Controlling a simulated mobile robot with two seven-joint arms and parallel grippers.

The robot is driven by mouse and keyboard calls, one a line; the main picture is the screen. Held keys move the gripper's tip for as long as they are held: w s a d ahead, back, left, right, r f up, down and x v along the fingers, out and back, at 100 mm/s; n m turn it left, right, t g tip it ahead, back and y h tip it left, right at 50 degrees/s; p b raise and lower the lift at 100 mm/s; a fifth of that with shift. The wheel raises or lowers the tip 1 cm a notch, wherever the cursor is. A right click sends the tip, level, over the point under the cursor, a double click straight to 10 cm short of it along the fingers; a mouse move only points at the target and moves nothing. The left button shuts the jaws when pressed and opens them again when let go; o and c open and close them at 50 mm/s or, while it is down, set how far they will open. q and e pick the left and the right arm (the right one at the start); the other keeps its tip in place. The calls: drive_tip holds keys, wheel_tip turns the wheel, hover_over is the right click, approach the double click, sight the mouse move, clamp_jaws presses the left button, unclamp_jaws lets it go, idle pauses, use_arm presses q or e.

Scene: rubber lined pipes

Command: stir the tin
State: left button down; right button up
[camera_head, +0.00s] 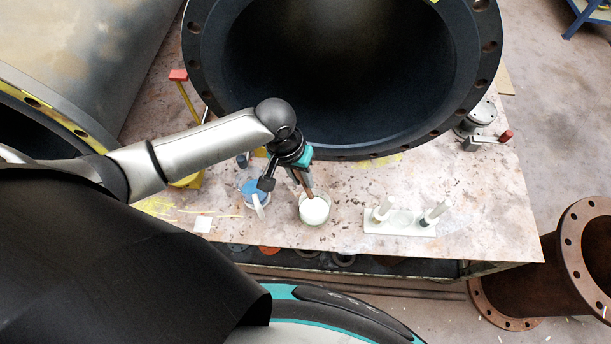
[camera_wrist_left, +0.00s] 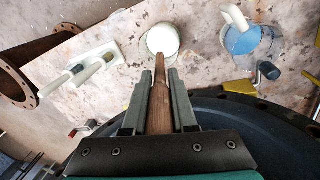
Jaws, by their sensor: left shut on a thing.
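The tin (camera_head: 314,210) stands on the table, round and full of white liquid. It also shows at the top of the left wrist view (camera_wrist_left: 162,40). My left gripper (camera_head: 306,180) is above and just behind the tin, shut on a brown wooden stick (camera_wrist_left: 160,90). The stick points down at the tin, and its lower end (camera_head: 310,194) is at the tin's rim or inside it; I cannot tell how deep. My right gripper is in neither view.
A blue-topped pot (camera_head: 251,188) with a white handle stands left of the tin. A white tray (camera_head: 400,222) with two white-handled tools lies right. A large black flanged pipe (camera_head: 340,152) is close behind my gripper. The table's front edge is bare.

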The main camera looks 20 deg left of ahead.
use_arm(q)
wheel_tip(320, 180, down, 12)
drive_tip(key=d+b, duration=0.1)
drive_tip(key=b, duration=0.6)
drive_tip(key=shift+w, duration=0.2)
idle(0.3)
drive_tip(key=shift+d, duration=0.1)
drive_tip(key=shift+d, duration=0.1)
